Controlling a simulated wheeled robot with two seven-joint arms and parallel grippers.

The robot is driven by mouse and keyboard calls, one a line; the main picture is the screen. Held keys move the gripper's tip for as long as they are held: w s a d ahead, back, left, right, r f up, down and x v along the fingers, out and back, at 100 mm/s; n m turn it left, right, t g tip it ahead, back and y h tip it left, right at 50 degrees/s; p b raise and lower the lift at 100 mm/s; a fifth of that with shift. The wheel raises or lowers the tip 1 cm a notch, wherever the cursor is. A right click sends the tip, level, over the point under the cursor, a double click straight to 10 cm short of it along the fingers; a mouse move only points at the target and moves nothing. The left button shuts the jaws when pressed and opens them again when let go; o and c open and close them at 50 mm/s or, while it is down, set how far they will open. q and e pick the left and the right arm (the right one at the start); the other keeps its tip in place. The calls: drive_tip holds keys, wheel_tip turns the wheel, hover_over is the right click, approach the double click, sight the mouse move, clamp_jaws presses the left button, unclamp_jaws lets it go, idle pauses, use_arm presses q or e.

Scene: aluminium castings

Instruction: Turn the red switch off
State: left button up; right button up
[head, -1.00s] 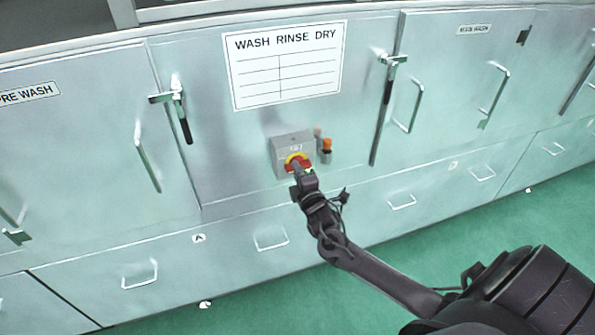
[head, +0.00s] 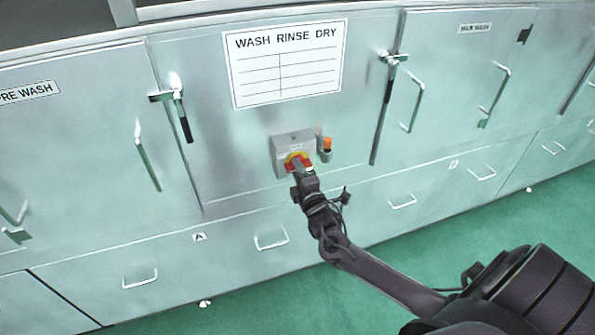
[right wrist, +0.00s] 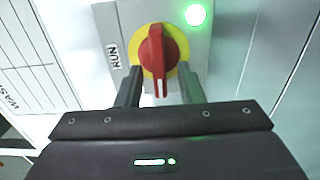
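The red switch (right wrist: 157,58) is a rotary knob on a round yellow plate (right wrist: 177,40), mounted on a grey box (head: 291,143) on the machine's front. In the right wrist view its handle runs nearly up and down the picture, with a white mark at its lower end. My right gripper (right wrist: 160,74) is open, with one finger on each side of the knob and visible gaps between. In the head view the right gripper (head: 299,174) is at the switch and covers part of it. My left gripper is not in view.
A green light (right wrist: 195,15) glows beside the knob, and a RUN label (right wrist: 115,55) is on the other side. An orange-topped fitting (head: 326,148) sits right of the box. Door handles (head: 148,160) and a WASH RINSE DRY sign (head: 286,64) are around it.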

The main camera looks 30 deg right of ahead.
drive_tip(key=b+v, duration=0.1)
drive_tip(key=v, duration=0.6)
drive_tip(key=shift+s, duration=0.15)
drive_tip(key=shift+f, duration=0.1)
drive_tip(key=s+f+m+g+b, duration=0.1)
drive_tip(key=s+f+m+g, duration=0.2)
drive_tip(key=f, duration=0.7)
drive_tip(key=s+f+m+g+y, duration=0.1)
drive_tip(key=s+f+g, duration=0.1)
drive_tip(key=s+f, duration=0.65)
drive_tip(key=s+f+m+g+b, duration=0.1)
drive_tip(key=f+m+g, duration=0.15)
drive_tip(key=f, duration=1.05)
drive_tip(key=s+a+f+m+g+y, duration=0.1)
drive_tip(key=s+a+f+m+g, duration=0.1)
drive_tip(key=s+f, duration=0.4)
drive_tip(key=s+a+f+m+g+y+b, duration=0.1)
drive_tip(key=s+a+f+g, duration=0.3)
drive_tip(key=s, duration=1)
drive_tip(key=s+a+f+m+g+y, duration=0.1)
drive_tip(key=s+a+f+m+g, duration=0.2)
drive_tip(key=s+a+f, duration=0.3)
drive_tip(key=s+f, duration=0.3)
drive_tip(key=s, duration=0.2)
drive_tip(key=shift+f, duration=0.4)
drive_tip(key=shift+s+m, duration=0.15)
drive_tip(key=shift+m, duration=0.1)
